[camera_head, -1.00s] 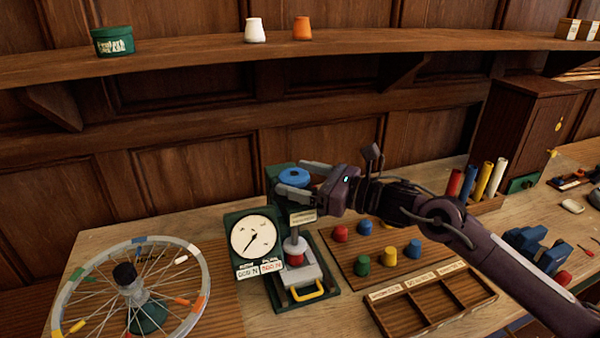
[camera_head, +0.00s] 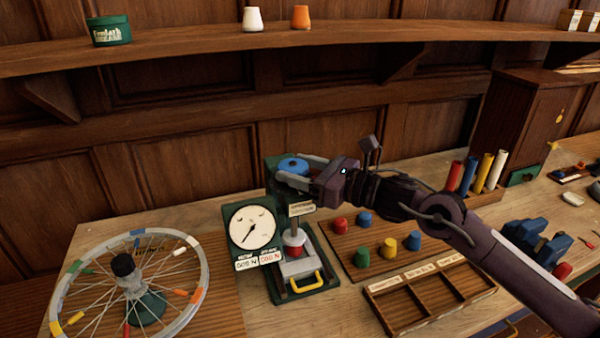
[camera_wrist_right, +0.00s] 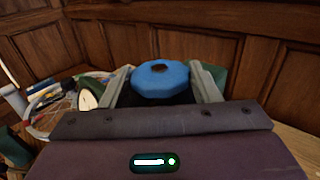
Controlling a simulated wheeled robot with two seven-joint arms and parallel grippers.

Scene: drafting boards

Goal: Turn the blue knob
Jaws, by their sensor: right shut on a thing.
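The blue knob (camera_head: 292,165) sits on top of a green press-like device (camera_head: 275,200) with a round white dial (camera_head: 252,229) on its front left. My right gripper (camera_head: 293,172) reaches in from the right and is shut on the blue knob, one finger on each side. In the right wrist view the knob (camera_wrist_right: 161,78) lies between the two fingers (camera_wrist_right: 160,88). Below the knob a red and white piece (camera_head: 294,240) stands on the grey plate, above a yellow handle (camera_head: 306,283). My left gripper is not in view.
A spoked wheel (camera_head: 68,286) stands at the left. A board (camera_head: 345,262) with colored pegs and a compartment tray (camera_head: 392,318) lie to the right. A shelf (camera_head: 370,36) runs above. A wooden cabinet (camera_head: 510,135) stands at the back right.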

